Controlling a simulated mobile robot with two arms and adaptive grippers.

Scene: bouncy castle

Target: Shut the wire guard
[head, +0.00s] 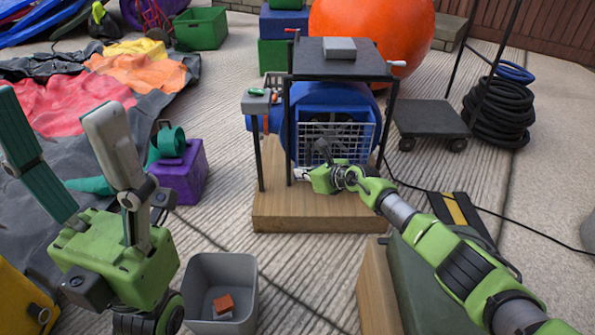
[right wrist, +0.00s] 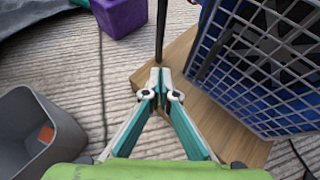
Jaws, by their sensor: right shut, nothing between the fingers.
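The wire guard (head: 350,130) is a pale grid panel in front of the dark fan opening of a blue blower (head: 271,122). Whether its free edge meets the housing is unclear in the head view. In the right wrist view the guard (right wrist: 232,82) fills the upper right. My right gripper (head: 303,175) is low at the guard's lower left in the head view. Its fingertips (right wrist: 160,75) are together and empty, left of the guard and apart from it in the wrist view. My left gripper (head: 55,108) is raised at the left, fingers spread and empty.
The blower stands on a wooden base (head: 315,218) under a black frame with a dark top (head: 350,68). A thin black post (right wrist: 161,32) rises by my right fingertips. A grey bin (head: 220,270) and a purple block (head: 180,178) stand left. A flat cart (head: 430,118) stands right.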

